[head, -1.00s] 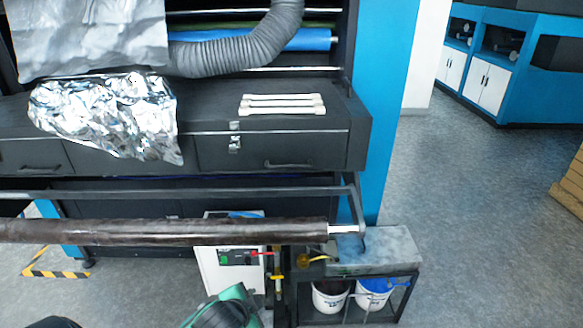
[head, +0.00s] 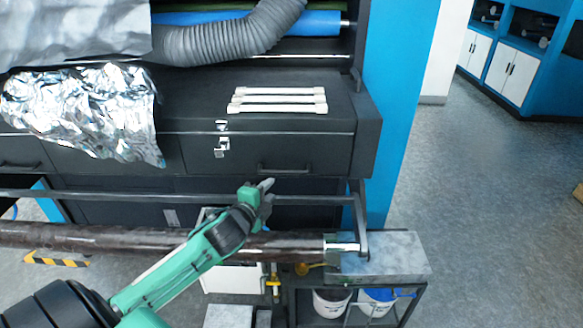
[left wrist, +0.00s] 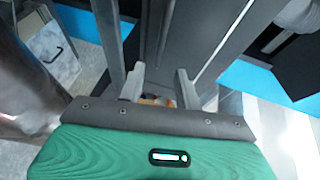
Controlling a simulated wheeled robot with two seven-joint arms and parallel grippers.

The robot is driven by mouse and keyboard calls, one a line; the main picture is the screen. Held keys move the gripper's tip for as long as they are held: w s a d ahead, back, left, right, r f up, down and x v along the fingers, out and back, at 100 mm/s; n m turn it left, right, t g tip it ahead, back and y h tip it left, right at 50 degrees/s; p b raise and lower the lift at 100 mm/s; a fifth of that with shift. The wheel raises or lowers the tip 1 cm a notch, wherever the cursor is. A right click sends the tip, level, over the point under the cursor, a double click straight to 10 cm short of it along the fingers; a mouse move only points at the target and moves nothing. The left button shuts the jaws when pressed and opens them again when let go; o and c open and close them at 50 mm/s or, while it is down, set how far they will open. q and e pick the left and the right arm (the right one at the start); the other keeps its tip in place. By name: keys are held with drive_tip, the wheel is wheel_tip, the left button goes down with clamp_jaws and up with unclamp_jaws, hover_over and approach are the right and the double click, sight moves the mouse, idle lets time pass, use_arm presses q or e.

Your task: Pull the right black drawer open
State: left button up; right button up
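The right black drawer (head: 325,153) is shut, flush in the dark bench front. Its dark handle (head: 284,169) sits low on its face, and a silver latch (head: 221,147) is at its upper left. My left gripper (head: 268,186) is just below and left of the handle, apart from it as far as I can tell. In the left wrist view its two fingers (left wrist: 160,85) stand apart with nothing held between them. The drawer handle cannot be made out clearly in that view. My right gripper is not in view.
A dark roll (head: 90,238) and a thin metal bar (head: 110,196) run across in front of the bench, with my left arm reaching over the roll. White bars (head: 278,100) and crumpled foil (head: 95,105) lie on the bench top.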

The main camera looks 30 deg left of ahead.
sight(287, 173)
use_arm(q)
drive_tip(key=p+x, duration=0.3)
drive_tip(key=x, duration=0.8)
drive_tip(key=shift+w+r+p, duration=0.1)
drive_tip(key=shift+w+p, duration=0.1)
drive_tip(key=shift+p, duration=0.1)
drive_tip(key=shift+w+f, duration=0.2)
drive_tip(key=shift+w, duration=0.45)
drive_tip(key=c, duration=0.6)
drive_tip(key=shift+f, duration=0.1)
clamp_jaws()
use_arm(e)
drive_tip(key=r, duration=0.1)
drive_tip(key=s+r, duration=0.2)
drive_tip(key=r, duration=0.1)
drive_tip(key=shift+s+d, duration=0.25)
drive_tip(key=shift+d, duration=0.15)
